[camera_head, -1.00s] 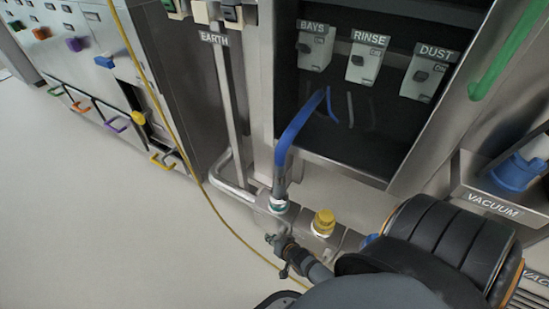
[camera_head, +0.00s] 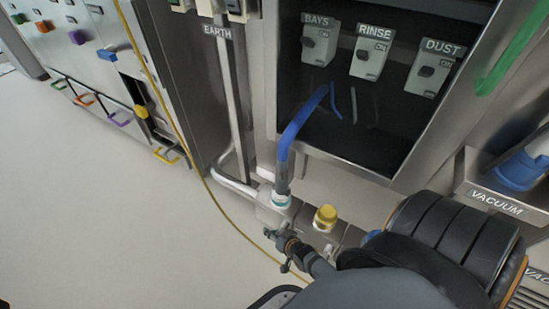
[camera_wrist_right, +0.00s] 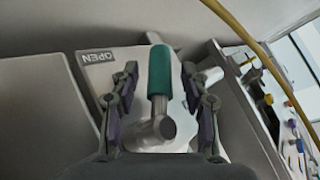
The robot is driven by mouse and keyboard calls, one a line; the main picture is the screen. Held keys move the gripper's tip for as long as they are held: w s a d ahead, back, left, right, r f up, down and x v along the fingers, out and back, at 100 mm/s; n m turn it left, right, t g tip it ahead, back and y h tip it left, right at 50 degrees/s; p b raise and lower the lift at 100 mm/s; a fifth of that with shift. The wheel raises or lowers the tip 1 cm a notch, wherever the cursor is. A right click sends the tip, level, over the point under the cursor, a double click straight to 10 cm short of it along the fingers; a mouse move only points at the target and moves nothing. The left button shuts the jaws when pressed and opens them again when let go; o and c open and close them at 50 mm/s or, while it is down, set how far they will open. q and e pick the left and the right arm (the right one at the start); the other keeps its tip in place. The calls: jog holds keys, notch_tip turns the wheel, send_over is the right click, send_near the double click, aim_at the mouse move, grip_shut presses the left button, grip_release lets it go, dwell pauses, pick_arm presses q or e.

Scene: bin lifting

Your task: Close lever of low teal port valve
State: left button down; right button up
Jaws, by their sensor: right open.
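The low valve's lever has a teal grip (camera_wrist_right: 160,72) on a grey metal hub (camera_wrist_right: 160,128), seen in the right wrist view beside an OPEN label. My right gripper (camera_wrist_right: 159,76) is open, with one finger on each side of the teal grip. Small gaps show between fingers and grip. The lever is hidden there. My left gripper is not in view.
A yellow-capped port (camera_head: 325,217) stands just right of the teal one. A thin yellow hose (camera_head: 178,125) hangs down to the floor on the left. A dark recess with BAYS, RINSE and DUST switches (camera_head: 371,55) is above. The floor at left is clear.

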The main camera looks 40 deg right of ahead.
aim_at(274, 231)
notch_tip(274, 231, up, 10)
jog(key=shift+f, duration=0.1)
dwell(0.4)
jog(key=shift+c, duration=0.4)
